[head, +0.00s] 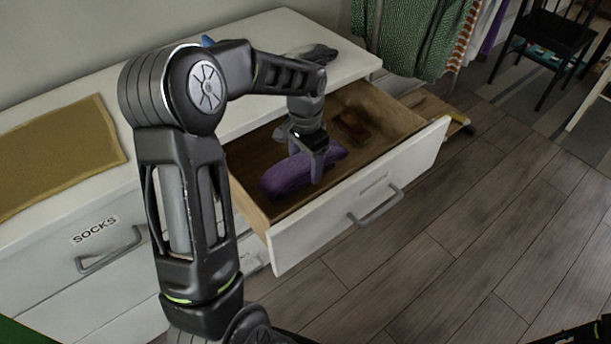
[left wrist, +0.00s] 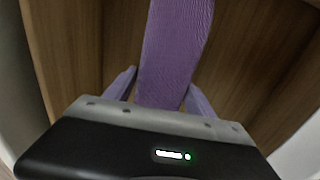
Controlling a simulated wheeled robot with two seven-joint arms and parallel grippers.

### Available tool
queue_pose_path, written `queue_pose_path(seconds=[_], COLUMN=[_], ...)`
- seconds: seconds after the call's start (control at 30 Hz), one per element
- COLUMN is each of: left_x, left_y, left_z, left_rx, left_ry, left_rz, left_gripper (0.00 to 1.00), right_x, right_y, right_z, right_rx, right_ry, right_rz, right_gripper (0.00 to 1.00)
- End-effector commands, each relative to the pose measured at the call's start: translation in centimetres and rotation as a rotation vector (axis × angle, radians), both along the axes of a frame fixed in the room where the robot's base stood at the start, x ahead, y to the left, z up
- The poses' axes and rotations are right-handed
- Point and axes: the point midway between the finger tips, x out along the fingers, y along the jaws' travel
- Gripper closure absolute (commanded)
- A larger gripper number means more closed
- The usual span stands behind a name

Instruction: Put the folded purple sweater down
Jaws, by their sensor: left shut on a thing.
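The folded purple sweater (head: 286,178) is inside the open drawer (head: 365,200), a white-fronted drawer with a wooden inside. My left gripper (head: 308,168) reaches down into the drawer and is shut on the sweater. In the left wrist view the sweater (left wrist: 176,45) runs as a narrow ribbed bundle between the two fingers of the left gripper (left wrist: 160,88), with the wooden drawer bottom around it. I cannot tell whether the sweater rests on the drawer bottom or hangs just above it.
A brown item (head: 353,125) lies at the drawer's far end. On the white dresser top are a tan mat (head: 55,150) and a grey item (head: 318,52). A drawer labelled SOCKS (head: 95,229) is shut at left. Clothes (head: 408,38) hang behind.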

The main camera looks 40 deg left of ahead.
Motion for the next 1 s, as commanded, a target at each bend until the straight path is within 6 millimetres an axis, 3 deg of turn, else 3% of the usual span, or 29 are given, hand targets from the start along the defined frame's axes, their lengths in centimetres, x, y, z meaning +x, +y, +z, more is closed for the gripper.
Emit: queue_pose_path(seconds=[0.3,0.73,0.77,1.0], left_x=[-0.1,0.0,-0.1,-0.1], left_y=[0.0,0.0,0.0,0.0], left_z=[-4.5,-5.1,-5.0,-5.0], left_rx=[-0.001,-0.001,-0.001,0.000], left_ry=[0.002,0.000,0.001,0.002], left_rz=[0.000,0.000,0.000,0.000], left_gripper=[0.96,0.96,0.35,0.15], right_x=[0.0,0.0,0.0,0.0], right_y=[0.0,0.0,0.0,0.0], right_z=[-0.8,-1.0,-0.9,-0.9], right_rx=[0.000,0.000,0.000,0.000], right_ry=[0.000,0.000,0.000,0.000], right_rz=[0.000,0.000,0.000,0.000], right_gripper=[0.00,0.00,0.00,0.00])
